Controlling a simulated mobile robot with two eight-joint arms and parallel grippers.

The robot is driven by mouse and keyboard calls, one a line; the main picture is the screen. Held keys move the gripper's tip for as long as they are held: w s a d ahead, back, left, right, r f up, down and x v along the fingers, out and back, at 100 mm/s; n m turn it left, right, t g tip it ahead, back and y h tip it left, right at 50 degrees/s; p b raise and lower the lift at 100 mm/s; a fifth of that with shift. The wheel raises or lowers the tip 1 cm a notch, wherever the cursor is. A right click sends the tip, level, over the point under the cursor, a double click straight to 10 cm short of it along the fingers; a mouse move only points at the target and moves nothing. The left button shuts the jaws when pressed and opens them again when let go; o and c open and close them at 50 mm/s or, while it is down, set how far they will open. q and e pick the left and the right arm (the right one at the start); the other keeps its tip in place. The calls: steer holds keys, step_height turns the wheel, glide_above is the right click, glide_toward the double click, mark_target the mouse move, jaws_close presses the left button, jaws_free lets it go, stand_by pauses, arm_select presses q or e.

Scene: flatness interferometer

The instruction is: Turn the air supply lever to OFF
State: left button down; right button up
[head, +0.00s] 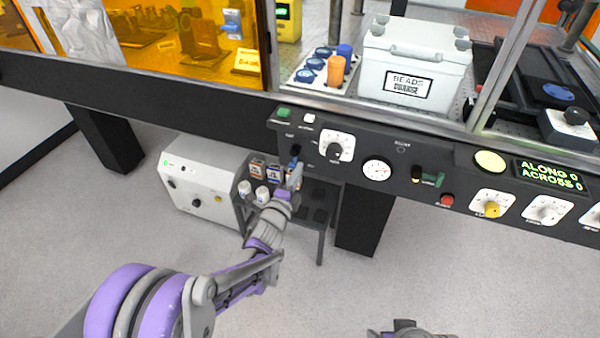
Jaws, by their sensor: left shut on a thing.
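A white-plated knob (335,148) and a round gauge (377,169) sit just right of the lever. Below the panel stand a small dark shelf (321,226) with boxes and bottles and a white cabinet (196,216). The floor in front is clear.

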arm_select(q)
steer(key=shift+a, duration=0.1)
stand_by(0.4)
steer(key=c, duration=0.9)
jaws_free()
steer(key=shift+o, duration=0.2)
steer(key=v, duration=1)
steer(key=shift+s+a+p, duration=0.15)
steer(key=shift+s+p, duration=0.15)
steer(key=shift+s, duration=0.1)
